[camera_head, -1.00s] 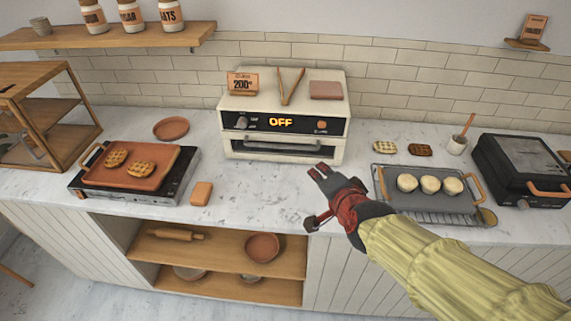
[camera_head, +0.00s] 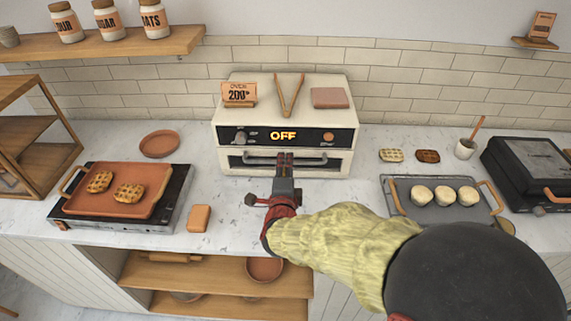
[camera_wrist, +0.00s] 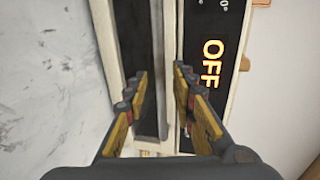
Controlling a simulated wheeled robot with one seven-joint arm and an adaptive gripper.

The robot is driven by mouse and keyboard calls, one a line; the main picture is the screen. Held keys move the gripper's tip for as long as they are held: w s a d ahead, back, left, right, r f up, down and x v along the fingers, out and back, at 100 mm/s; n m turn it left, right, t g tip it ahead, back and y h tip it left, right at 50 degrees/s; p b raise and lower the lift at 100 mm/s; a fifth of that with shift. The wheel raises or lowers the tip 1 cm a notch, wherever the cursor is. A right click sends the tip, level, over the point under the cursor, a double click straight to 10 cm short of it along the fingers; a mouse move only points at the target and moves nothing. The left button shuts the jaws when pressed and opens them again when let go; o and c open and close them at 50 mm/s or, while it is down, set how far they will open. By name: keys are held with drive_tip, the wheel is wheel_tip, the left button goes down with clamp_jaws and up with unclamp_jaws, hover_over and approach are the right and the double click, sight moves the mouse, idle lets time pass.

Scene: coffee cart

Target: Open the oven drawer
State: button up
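The cream oven (camera_head: 345,133) stands against the tiled wall. Its black panel (camera_head: 315,136) shows "OFF" in lit letters. The oven drawer (camera_head: 236,161) is at the bottom front and looks closed, with a horizontal bar handle (camera_head: 258,158). My gripper (camera_head: 285,158) is in front of the middle of the handle and hides part of it. In the wrist view, my gripper (camera_wrist: 160,82) is open, with its fingers on either side of the handle (camera_wrist: 163,45). I cannot tell whether either finger touches it.
An orange tray (camera_head: 85,205) with waffles sits on a burner at left. An orange block (camera_head: 199,218) lies on the counter. At right are a grey tray (camera_head: 410,208) with pale buns and a dark grill (camera_head: 520,172). The counter before the oven is mostly clear.

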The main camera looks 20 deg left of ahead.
drive_tip(key=shift+x, duration=1)
drive_tip(key=shift+c, duration=1.2)
drive_tip(key=c, duration=0.4)
clamp_jaws()
